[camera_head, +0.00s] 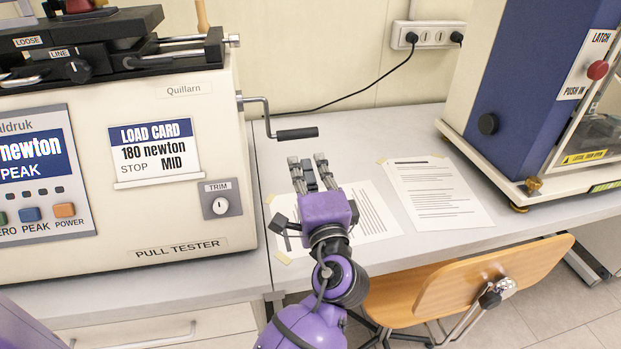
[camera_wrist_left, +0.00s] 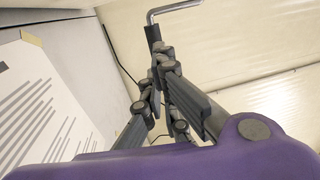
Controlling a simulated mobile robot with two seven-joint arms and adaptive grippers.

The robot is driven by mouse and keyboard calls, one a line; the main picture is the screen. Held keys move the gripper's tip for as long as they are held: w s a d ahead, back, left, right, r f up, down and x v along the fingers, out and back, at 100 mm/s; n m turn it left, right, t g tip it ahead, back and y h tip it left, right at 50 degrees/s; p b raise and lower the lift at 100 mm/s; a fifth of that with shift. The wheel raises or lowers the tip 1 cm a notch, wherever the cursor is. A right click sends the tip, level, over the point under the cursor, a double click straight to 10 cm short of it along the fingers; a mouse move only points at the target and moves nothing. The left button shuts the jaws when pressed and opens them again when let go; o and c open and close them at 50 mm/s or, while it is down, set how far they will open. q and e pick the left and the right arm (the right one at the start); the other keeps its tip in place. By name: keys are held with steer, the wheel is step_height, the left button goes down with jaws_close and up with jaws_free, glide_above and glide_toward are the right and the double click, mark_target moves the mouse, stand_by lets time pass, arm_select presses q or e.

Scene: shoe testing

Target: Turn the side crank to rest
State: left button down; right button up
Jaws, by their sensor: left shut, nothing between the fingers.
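The side crank (camera_head: 266,115) sticks out of the right side of the cream pull tester (camera_head: 210,110). Its bent metal arm hangs down and its dark handle (camera_head: 297,134) points right. My purple left gripper (camera_head: 307,160) is just below and in front of the handle, fingers pointing toward it, with a small gap in the picture. It is shut with nothing held. In the left wrist view the crank's metal arm (camera_wrist_left: 175,8) and dark handle (camera_wrist_left: 152,34) show beyond the fingertips (camera_wrist_left: 160,62); whether they touch is unclear there. My right gripper is not in view.
Printed sheets (camera_head: 435,194) lie on the grey bench under and right of my gripper. A blue and cream machine (camera_head: 530,80) stands at the right. A black cord runs from the wall socket (camera_head: 428,36) behind the crank. A wooden chair (camera_head: 495,280) stands in front.

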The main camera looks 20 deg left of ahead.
mark_target(299, 136)
arm_select(q)
steer(key=p+x, duration=0.1)
steer(key=x, duration=0.4)
steer(key=shift+w+a+r, duration=0.2)
steer(key=shift+w, duration=0.1)
steer(key=shift+w+a, duration=0.25)
steer(key=shift+w, duration=0.1)
steer(key=shift+f, duration=0.1)
